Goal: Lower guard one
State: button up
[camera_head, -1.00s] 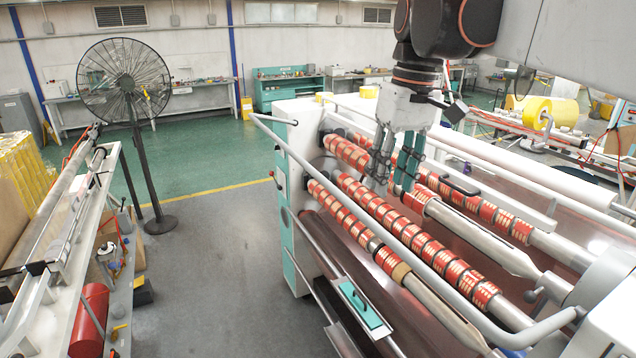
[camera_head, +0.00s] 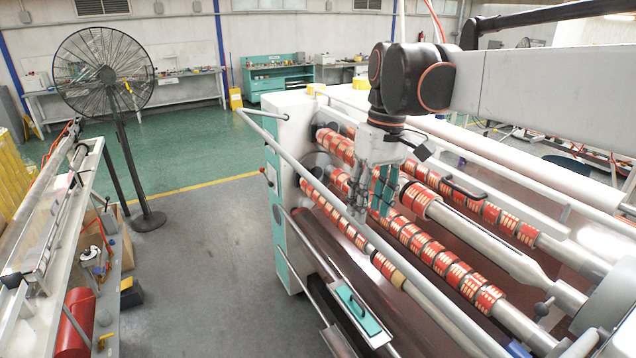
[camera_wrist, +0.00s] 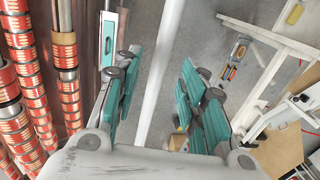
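Guard one appears to be the long pale bar (camera_head: 308,173) running along the front of the rewinding machine (camera_head: 294,135), raised in front of the tape rolls. My gripper (camera_head: 368,205) is open and points down, close over this bar, left of its middle. In the wrist view the bar (camera_wrist: 160,65) runs between the two spread teal-padded fingers of my gripper (camera_wrist: 150,50). It seems apart from both pads. Whether the fingertips reach past the bar is hard to tell.
Shafts with red tape rolls (camera_head: 415,238) lie just behind the bar. A teal-topped plate (camera_head: 358,309) sits low on the machine front. A standing fan (camera_head: 103,75) and a bench with a red cylinder (camera_head: 75,322) are left, with clear grey floor (camera_head: 215,260) between.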

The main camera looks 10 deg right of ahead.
aim_at(365, 225)
jog(key=shift+s+a+f, duration=0.1)
jog(key=shift+a+f, duration=0.05)
jog(key=shift+f, duration=0.9)
jog(key=shift+s+a+f, duration=0.1)
jog(key=shift+f, duration=0.9)
grip_shut()
